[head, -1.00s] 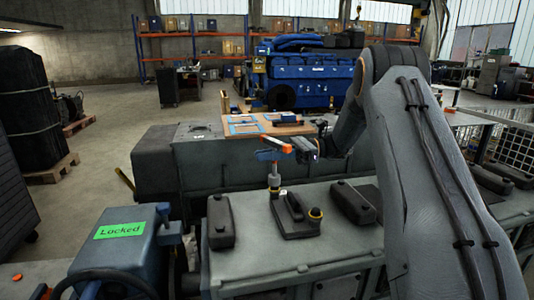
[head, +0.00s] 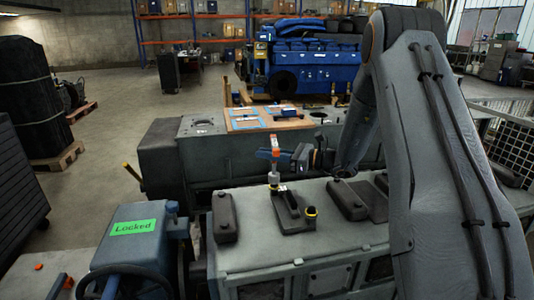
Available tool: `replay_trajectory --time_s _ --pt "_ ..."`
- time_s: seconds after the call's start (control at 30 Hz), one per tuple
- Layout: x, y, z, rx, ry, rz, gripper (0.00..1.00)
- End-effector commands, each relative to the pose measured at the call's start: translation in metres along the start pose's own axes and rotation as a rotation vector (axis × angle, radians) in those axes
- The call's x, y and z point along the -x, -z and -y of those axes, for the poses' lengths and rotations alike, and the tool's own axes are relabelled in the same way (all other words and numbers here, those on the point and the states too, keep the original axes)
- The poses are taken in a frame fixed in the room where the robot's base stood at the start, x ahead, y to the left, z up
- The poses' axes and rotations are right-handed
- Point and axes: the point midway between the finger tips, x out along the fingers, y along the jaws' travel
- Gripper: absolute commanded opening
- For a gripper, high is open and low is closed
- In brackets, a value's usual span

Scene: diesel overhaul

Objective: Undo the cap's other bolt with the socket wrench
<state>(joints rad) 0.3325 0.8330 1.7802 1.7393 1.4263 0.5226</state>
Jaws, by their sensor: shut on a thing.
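The dark cap (head: 290,212) lies on the grey engine top. A yellow-ringed bolt (head: 311,212) shows at its near right end. My gripper (head: 298,157) is shut on the socket wrench (head: 274,178), which has a blue body and an orange part on top. The wrench stands upright with its grey socket pointing down at the far left end of the cap. A bit of yellow shows at the socket's foot; the bolt there is mostly hidden. I cannot tell whether the socket is seated on it.
Similar dark covers stand left (head: 225,217) and right (head: 346,200) of the cap. A blue box labelled "Locked" (head: 134,227) stands at the front left. A wooden board (head: 240,124) with papers lies behind. The engine top (head: 270,255) in front is clear.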

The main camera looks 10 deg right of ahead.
Motion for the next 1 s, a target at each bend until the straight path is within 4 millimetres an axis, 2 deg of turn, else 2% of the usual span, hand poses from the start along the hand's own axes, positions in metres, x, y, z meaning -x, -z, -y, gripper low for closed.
replay_trajectory --time_s 0.13,0.7,1.0 --pt "0.0 -0.002 0.0 -0.005 0.07 0.001 0.0" --pt "0.003 0.001 0.012 -0.023 0.557 -0.001 0.0" --pt "0.006 -0.001 0.017 -0.026 0.669 0.001 0.0"
